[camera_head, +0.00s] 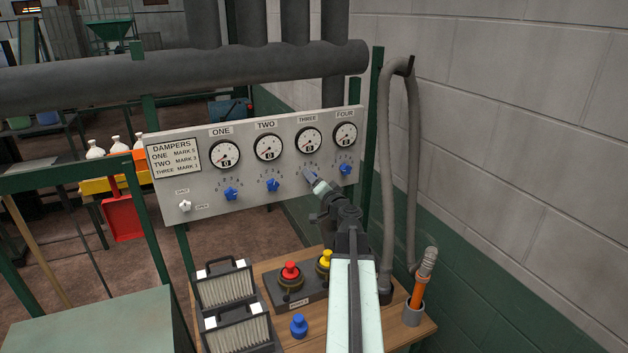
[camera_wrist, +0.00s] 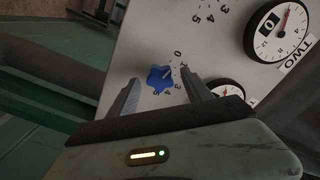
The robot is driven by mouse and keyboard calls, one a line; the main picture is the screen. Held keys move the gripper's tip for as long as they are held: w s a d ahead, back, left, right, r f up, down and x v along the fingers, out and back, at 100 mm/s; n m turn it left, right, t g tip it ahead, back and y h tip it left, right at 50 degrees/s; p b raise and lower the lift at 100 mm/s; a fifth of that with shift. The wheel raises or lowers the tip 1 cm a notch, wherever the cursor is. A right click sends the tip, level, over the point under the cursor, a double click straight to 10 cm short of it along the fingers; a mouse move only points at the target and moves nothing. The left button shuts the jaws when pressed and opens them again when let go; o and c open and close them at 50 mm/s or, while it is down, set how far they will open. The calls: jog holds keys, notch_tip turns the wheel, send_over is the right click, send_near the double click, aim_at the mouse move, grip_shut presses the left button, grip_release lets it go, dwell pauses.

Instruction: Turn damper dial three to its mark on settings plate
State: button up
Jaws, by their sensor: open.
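The grey damper panel (camera_head: 250,190) holds dials labelled ONE to FOUR, each below a round gauge. The settings plate (camera_head: 175,158) at its left lists marks for ONE, TWO and THREE; the line for THREE appears to read mark 1. My gripper (camera_head: 311,177) is at the panel below gauge THREE (camera_head: 308,140) and hides dial three in the head view. In the wrist view my gripper (camera_wrist: 159,77) is open, one finger on each side of the blue star-shaped dial three (camera_wrist: 160,79). Contact cannot be told. The dial's pale pointer line is small, near the low numbers.
Blue dials two (camera_head: 273,185) and four (camera_head: 345,168) flank my gripper; dial one (camera_head: 231,194) is further left. Below is a wooden bench (camera_head: 405,325) with a red button (camera_head: 290,272), a yellow button (camera_head: 325,260) and filter cases. A grey hose (camera_head: 413,150) hangs at right.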

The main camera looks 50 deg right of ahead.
jog(key=shift+w+d, duration=0.2)
jog(key=shift+w, duration=0.3)
jog(key=c, duration=1.2)
jog(key=shift+s+d, duration=0.1)
jog(key=shift+d, duration=0.05)
grip_shut()
jog(key=shift+a+m, duration=0.2)
jog(key=shift+m, duration=2.7)
jog(key=o, duration=1.2)
grip_release()
